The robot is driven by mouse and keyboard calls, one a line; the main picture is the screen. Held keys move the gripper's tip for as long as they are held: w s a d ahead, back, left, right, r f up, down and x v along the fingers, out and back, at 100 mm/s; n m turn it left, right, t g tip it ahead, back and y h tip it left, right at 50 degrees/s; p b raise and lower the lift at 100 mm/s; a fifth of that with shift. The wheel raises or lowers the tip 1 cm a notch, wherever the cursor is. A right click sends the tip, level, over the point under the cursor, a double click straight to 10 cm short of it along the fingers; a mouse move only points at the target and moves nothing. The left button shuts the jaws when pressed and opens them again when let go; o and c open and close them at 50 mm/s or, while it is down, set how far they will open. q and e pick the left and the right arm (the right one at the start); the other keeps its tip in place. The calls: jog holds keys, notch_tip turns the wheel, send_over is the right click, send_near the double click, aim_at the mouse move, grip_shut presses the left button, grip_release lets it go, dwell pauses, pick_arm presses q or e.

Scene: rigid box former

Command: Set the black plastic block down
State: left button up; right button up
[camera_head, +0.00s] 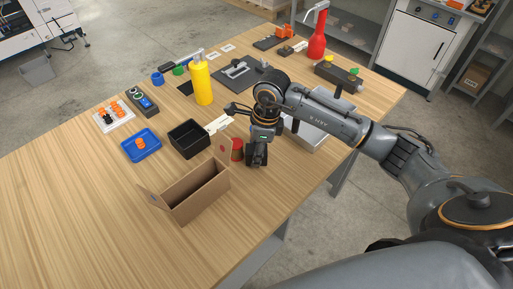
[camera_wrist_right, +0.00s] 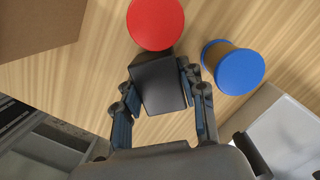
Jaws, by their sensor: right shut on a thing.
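The black plastic block (camera_wrist_right: 160,84) is between the fingers of my right gripper (camera_head: 255,163) in the right wrist view, gripped on both sides. In the head view the gripper points down over the table, just right of the open cardboard box (camera_head: 197,197). There the block is hard to tell from the dark fingers. I cannot tell whether its underside touches the table. My left gripper is not in view.
A red round piece (camera_wrist_right: 156,24) is close beyond the block, and a blue-topped cylinder (camera_wrist_right: 234,68) stands right of it. A black bin (camera_head: 188,138), a blue tray (camera_head: 140,145) and a yellow bottle (camera_head: 202,84) stand further left. The table's front left is clear.

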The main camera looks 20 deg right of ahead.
jog(key=shift+f, duration=0.1)
jog(key=o, duration=1)
jog(key=shift+c, duration=0.2)
